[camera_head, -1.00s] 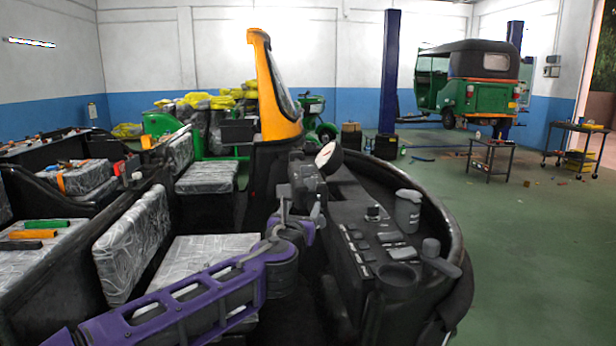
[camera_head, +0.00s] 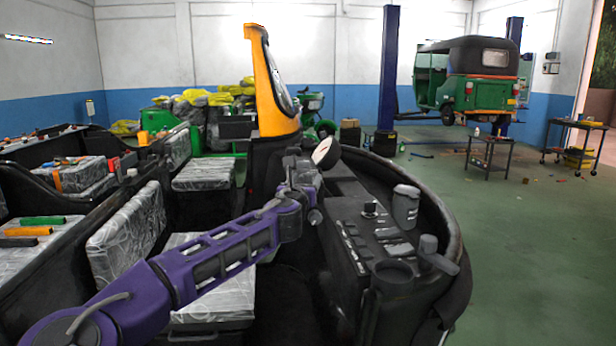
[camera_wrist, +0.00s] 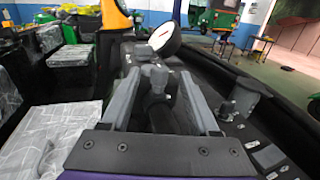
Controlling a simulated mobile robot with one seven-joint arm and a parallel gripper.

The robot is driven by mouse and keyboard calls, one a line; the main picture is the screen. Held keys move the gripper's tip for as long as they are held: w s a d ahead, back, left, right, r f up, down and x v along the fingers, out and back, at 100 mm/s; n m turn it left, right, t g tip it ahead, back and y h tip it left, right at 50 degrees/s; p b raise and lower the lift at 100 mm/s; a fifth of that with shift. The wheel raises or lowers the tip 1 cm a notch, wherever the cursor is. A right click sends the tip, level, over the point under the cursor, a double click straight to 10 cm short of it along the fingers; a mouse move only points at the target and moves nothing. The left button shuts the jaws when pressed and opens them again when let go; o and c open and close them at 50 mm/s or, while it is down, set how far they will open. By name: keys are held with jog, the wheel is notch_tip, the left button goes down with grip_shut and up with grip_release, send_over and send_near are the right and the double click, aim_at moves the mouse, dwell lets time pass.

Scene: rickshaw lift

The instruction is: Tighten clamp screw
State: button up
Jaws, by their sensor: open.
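In the wrist view, the two grey fingers of my gripper (camera_wrist: 157,82) are apart and point forward. A grey knob-like screw head (camera_wrist: 156,74) stands between them, on top of a dark post. It looks like the clamp screw. I cannot tell whether either finger touches it. A round white-faced gauge (camera_wrist: 165,38) sits just beyond it and also shows in the head view (camera_head: 326,152). In the head view, my purple arm reaches from the lower left to the dark column beside the dashboard (camera_head: 375,235). There my wrist hides most of the screw and fingers.
Right of my gripper, the dashboard carries switches, a grey canister (camera_head: 405,205) and a knobbed lever (camera_head: 437,255). A yellow pillar (camera_head: 270,85) rises behind the column. Plastic-wrapped seats (camera_head: 128,235) lie left. Green floor (camera_head: 520,240) is open at right.

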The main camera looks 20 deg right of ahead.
aim_at(307, 176)
jog(key=shift+x, duration=2.1)
jog(key=shift+c, duration=0.3)
grip_shut()
